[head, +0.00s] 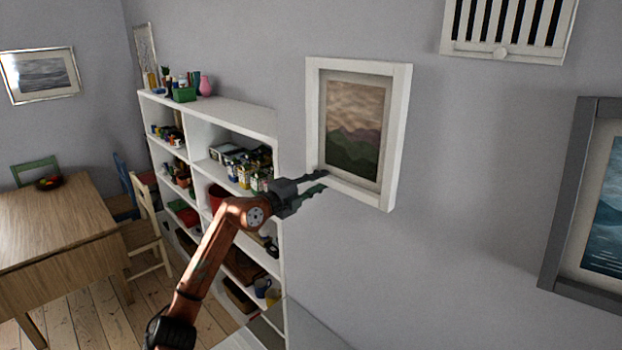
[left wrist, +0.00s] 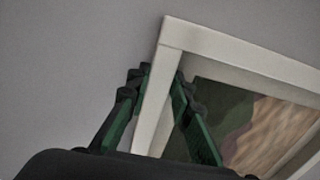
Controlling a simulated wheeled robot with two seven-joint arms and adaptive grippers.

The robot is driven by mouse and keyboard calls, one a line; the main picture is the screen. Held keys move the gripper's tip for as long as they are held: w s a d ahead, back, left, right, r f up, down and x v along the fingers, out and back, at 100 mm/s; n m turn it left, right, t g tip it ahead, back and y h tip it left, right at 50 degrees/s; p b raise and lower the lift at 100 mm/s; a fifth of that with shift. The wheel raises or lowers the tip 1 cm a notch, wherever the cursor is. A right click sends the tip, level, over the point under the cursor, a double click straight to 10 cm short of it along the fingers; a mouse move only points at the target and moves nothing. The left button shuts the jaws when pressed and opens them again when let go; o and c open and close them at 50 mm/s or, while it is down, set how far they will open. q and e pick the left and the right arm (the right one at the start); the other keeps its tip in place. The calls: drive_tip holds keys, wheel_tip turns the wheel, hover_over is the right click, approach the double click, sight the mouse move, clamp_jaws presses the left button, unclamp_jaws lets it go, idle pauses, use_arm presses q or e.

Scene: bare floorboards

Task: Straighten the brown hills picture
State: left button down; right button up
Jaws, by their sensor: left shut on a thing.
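The brown hills picture (head: 353,130), with a brown sky over green and purple hills in a white frame, hangs on the grey wall right of the shelves. From this angled view I cannot tell how far it is tilted. My left gripper (head: 324,180) is at the frame's lower left corner. In the left wrist view its dark green-and-black fingers (left wrist: 163,82) lie on both sides of one white frame bar, shut on it. The picture's frame (left wrist: 240,57) runs off to the right there; the fingers hide part of the canvas. My right gripper is not in view.
A white bookcase (head: 245,117) with jars, boxes and cups stands left of the picture, behind my left arm. A grey-framed sea picture (head: 563,200) hangs at right, below a white vent (head: 508,52). A wooden table (head: 50,225) and chairs stand at left.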

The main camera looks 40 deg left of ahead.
use_arm(q)
drive_tip(key=shift+f, duration=0.1)
drive_tip(key=c, duration=2)
unclamp_jaws()
drive_tip(key=shift+c, duration=0.2)
drive_tip(key=o, duration=0.3)
drive_tip(key=shift+s, duration=0.15)
drive_tip(key=s, duration=0.4)
drive_tip(key=s+a, duration=0.1)
drive_tip(key=s, duration=0.2)
drive_tip(key=s+a, duration=0.1)
drive_tip(key=s, duration=0.3)
drive_tip(key=shift+s, duration=0.3)
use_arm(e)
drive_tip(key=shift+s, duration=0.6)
